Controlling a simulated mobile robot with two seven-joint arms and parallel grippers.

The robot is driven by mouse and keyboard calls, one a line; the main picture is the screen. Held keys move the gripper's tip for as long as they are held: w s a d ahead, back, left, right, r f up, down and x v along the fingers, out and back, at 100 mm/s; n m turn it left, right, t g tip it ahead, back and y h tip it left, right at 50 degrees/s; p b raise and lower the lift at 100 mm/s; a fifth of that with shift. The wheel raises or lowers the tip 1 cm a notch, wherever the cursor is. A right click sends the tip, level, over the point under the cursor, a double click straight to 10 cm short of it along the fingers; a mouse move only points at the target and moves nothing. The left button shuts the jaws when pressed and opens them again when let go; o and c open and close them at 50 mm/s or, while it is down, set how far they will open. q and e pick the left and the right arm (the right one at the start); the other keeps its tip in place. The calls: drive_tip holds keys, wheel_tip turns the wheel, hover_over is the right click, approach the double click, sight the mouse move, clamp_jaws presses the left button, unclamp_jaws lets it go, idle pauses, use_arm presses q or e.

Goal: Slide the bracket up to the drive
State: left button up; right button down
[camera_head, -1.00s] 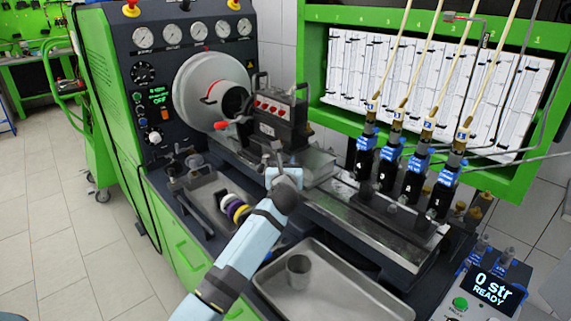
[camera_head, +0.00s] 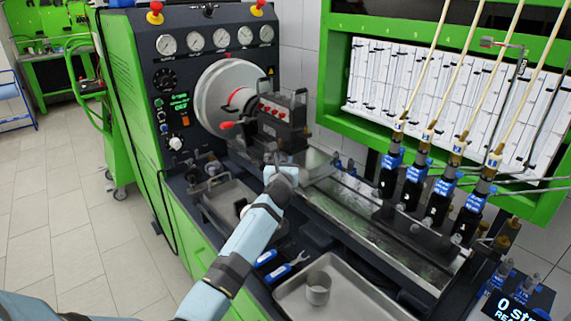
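The bracket (camera_head: 287,128), a dark block with red parts on its top and a red-tipped lever on its left, stands on the bench rail (camera_head: 350,212). The drive (camera_head: 216,94), a large grey round housing, is behind it and to its left on the control panel. The bracket overlaps the drive's front, and I cannot tell whether they touch. My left gripper (camera_head: 279,161) is at the near lower side of the bracket, apparently against it. Its fingers are small and partly lost against the dark block, so their opening is unclear. My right gripper is out of view.
Several dark injectors (camera_head: 412,188) stand along the rail to the right, with pipes above. A metal tray (camera_head: 350,298) with a grey cup (camera_head: 318,288) is at the front. Blue-handled tools (camera_head: 284,268) lie left of it. A display box (camera_head: 515,305) is lower right.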

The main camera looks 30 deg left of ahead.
use_arm(q)
drive_tip(key=o, duration=0.3)
drive_tip(key=shift+o, duration=0.3)
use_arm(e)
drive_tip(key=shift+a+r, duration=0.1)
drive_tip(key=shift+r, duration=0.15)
use_arm(q)
drive_tip(key=shift+s+d, duration=0.1)
drive_tip(key=shift+s, duration=0.05)
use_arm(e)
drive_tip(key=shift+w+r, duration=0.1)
use_arm(q)
drive_tip(key=v, duration=1.3)
drive_tip(key=shift+s, duration=0.3)
drive_tip(key=shift+d, duration=0.1)
drive_tip(key=shift+f, duration=0.1)
